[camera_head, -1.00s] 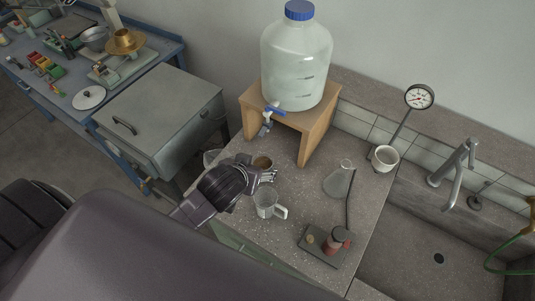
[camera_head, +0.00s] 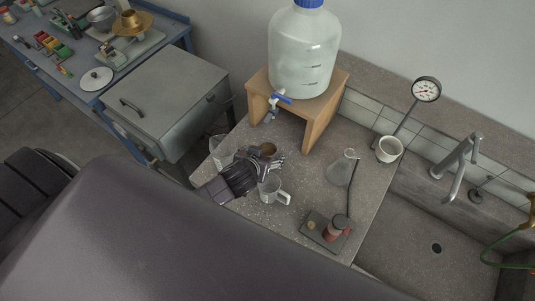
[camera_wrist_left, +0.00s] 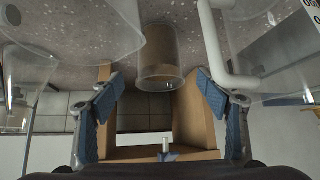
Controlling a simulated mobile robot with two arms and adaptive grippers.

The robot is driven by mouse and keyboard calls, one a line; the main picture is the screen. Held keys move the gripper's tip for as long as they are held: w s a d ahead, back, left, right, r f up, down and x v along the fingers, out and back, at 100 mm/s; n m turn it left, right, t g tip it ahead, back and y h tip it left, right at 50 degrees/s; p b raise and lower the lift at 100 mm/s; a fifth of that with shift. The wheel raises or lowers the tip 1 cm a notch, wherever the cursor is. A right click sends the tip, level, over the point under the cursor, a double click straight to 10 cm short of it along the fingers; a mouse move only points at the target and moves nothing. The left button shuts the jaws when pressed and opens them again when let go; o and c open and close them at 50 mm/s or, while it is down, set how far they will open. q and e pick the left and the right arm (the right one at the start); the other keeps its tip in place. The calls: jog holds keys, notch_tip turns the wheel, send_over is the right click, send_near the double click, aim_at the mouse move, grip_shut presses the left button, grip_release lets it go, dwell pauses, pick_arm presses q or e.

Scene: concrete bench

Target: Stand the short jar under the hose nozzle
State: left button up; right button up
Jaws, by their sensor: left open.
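A short brownish jar (camera_head: 268,149) stands upright on the bench in front of the wooden stand. My left gripper (camera_head: 277,163) is open and low over the bench, right beside the jar. In the left wrist view the jar (camera_wrist_left: 158,55) shows just beyond and between the spread fingers (camera_wrist_left: 160,88), with nothing held. Whether a finger touches it I cannot tell. A green hose (camera_head: 488,258) hangs at the sink's right edge, and its brass-coloured nozzle end (camera_head: 528,227) is partly cut off by the picture. My right gripper is not in view.
A glass mug (camera_head: 270,188) and a clear beaker (camera_head: 221,150) stand close to the gripper. The stand (camera_head: 322,110) bears a big tapped bottle (camera_head: 305,50). The sink (camera_head: 410,230) is empty.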

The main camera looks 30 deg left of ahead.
aim_at(270, 147)
pick_arm(q)
jog(key=shift+w+f, duration=0.4)
jog(key=shift+w, duration=0.05)
jog(key=p+x, duration=0.1)
jog(key=x, duration=0.2)
jog(key=shift+w+f, duration=0.15)
jog(key=shift+f, duration=0.1)
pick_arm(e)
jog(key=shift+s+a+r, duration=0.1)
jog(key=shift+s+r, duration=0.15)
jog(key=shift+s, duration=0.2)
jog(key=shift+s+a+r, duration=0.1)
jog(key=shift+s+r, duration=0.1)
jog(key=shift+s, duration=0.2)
pick_arm(q)
jog(key=shift+a, duration=0.1)
jog(key=shift+c, duration=0.2)
jog(key=c, duration=1.3)
jog(key=shift+c, duration=0.2)
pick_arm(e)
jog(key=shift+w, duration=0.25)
pick_arm(q)
jog(key=shift+r, duration=0.2)
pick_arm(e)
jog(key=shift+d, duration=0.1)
